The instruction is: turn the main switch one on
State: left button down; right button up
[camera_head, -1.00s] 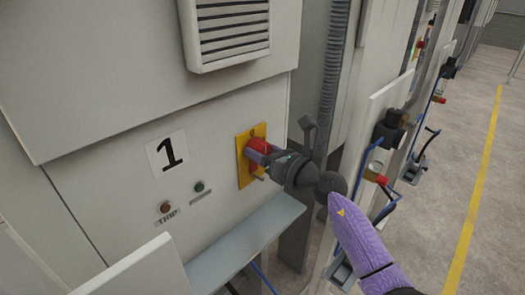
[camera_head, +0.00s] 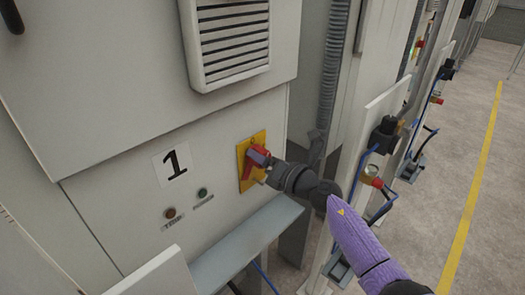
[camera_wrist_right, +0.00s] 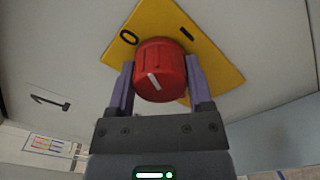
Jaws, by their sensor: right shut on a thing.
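The main switch is a red round knob (camera_head: 258,156) on a yellow plate (camera_head: 243,164), beside the number 1 label (camera_head: 173,164) on the cabinet. In the right wrist view the knob (camera_wrist_right: 160,70) sits between the two purple fingers of my right gripper (camera_wrist_right: 161,85), which is shut on it. A white line on the knob's face slants; I cannot tell which mark it points to. The plate (camera_wrist_right: 222,73) shows an O at its upper left and an I at upper right. My right gripper (camera_head: 268,171) reaches the knob from the right. My left gripper is not in view.
Below are a TRIP lamp (camera_head: 169,213) and a green lamp (camera_head: 202,193). A grey ledge (camera_head: 245,243) juts out under the switch. A vent (camera_head: 230,42) is above. More panels with black and red fittings (camera_head: 384,135) stand right, beside open floor (camera_head: 450,180).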

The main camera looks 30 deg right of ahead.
jog(key=shift+r+m+p, duration=0.1)
jog(key=shift+m+p, duration=0.35)
jog(key=shift+m, duration=0.45)
jog(key=m+p, duration=0.1)
jog(key=m, duration=0.2)
jog(key=shift+m+p, duration=0.4)
jog(key=m+p, duration=0.1)
jog(key=m, duration=0.2)
jog(key=shift+f+m+p, duration=0.2)
jog(key=shift+m+p, duration=0.5)
jog(key=shift+m, duration=1.1)
jog(key=o, duration=1.3)
jog(key=shift+c, duration=0.2)
jog(key=v, duration=1)
jog(key=shift+p, duration=0.35)
